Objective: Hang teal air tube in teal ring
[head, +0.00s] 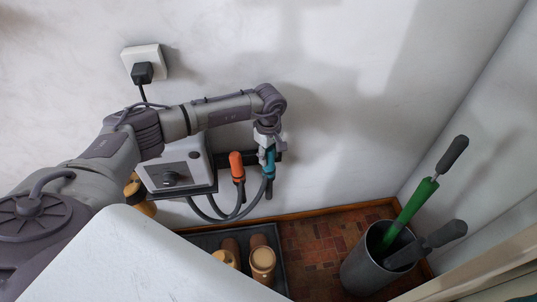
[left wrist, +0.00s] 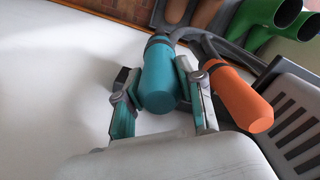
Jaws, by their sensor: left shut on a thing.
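The teal air tube (head: 270,163) hangs nearly upright close to the wall, its grey hose curving down and left. My left gripper (head: 267,146) is shut on its upper part. In the left wrist view the teal tube (left wrist: 160,78) sits between the two fingers of the left gripper (left wrist: 160,92). The orange air tube (head: 237,164) is just left of it at the dark wall rack; it also shows in the left wrist view (left wrist: 240,98). I cannot make out the teal ring; the gripper and tube cover part of the rack. My right gripper is not in view.
A white box with a black knob (head: 172,170) is on the wall to the left. Below are a dark tray (head: 280,272) with boots and a grey bucket (head: 372,270) with long-handled tools. Green boots (left wrist: 270,18) show in the left wrist view. The wall at right is clear.

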